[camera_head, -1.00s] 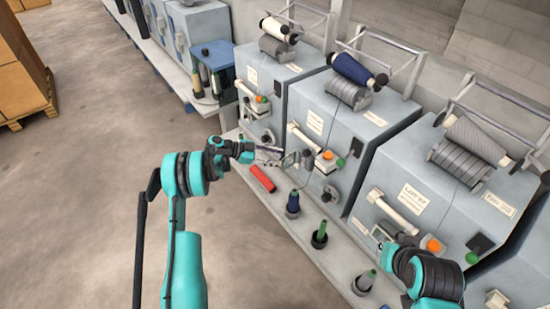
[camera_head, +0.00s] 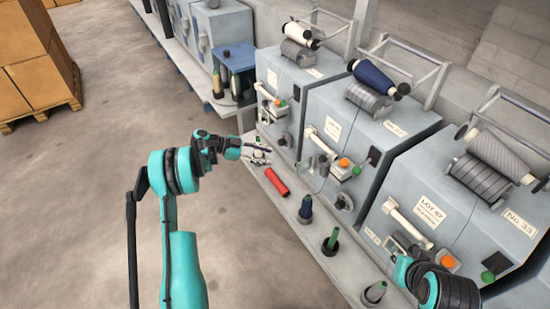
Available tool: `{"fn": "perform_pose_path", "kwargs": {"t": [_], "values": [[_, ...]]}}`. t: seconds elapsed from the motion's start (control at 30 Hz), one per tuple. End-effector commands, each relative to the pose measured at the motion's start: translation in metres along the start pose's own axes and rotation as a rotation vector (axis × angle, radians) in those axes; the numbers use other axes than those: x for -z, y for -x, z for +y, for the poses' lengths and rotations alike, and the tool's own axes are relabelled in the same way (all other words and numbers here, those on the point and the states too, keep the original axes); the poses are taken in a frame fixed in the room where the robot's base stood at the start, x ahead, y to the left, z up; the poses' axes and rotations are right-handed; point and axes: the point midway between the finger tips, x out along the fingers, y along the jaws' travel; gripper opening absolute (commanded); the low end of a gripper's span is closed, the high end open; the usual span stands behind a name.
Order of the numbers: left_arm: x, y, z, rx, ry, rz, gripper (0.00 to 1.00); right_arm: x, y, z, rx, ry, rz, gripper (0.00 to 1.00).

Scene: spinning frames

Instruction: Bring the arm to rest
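My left gripper (camera_head: 259,153) is just above the near ledge in front of the left machine, up and left of a red tube (camera_head: 277,181). It is small and pale against the ledge, and its finger gap is unclear. No held object can be made out. My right arm comes in at the lower right, in front of the right machine. Its gripper cannot be made out clearly.
Grey spinning machines (camera_head: 440,200) with bobbins on top line the right. The ledge (camera_head: 318,262) in front carries a blue spool (camera_head: 305,208), a green-tipped spool (camera_head: 331,242) and another spool (camera_head: 374,292). Boxes (camera_head: 35,60) stand at upper left. The floor left is clear.

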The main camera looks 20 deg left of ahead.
Motion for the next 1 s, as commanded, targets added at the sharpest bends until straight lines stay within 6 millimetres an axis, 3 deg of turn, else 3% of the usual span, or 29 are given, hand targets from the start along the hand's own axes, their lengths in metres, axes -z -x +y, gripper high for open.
{"fn": "perform_pose_path", "kwargs": {"t": [0.5,0.63,0.83,1.0], "values": [[0.0,0.004,0.0,0.0,0.0,-0.001,0.37,0.0,0.0,0.0,0.0,0.0,0.0,0.0],[0.008,0.003,0.0,-0.001,0.024,-0.017,0.37,0.0,0.0,0.0,0.0,0.0,0.0,0.0],[0.064,-0.004,0.009,0.008,0.198,-0.148,0.37,0.0,0.0,0.0,0.0,0.0,0.0,0.0],[0.119,-0.005,0.038,0.063,0.394,-0.307,0.37,0.0,0.0,0.0,0.0,0.0,0.0,0.0]]}}
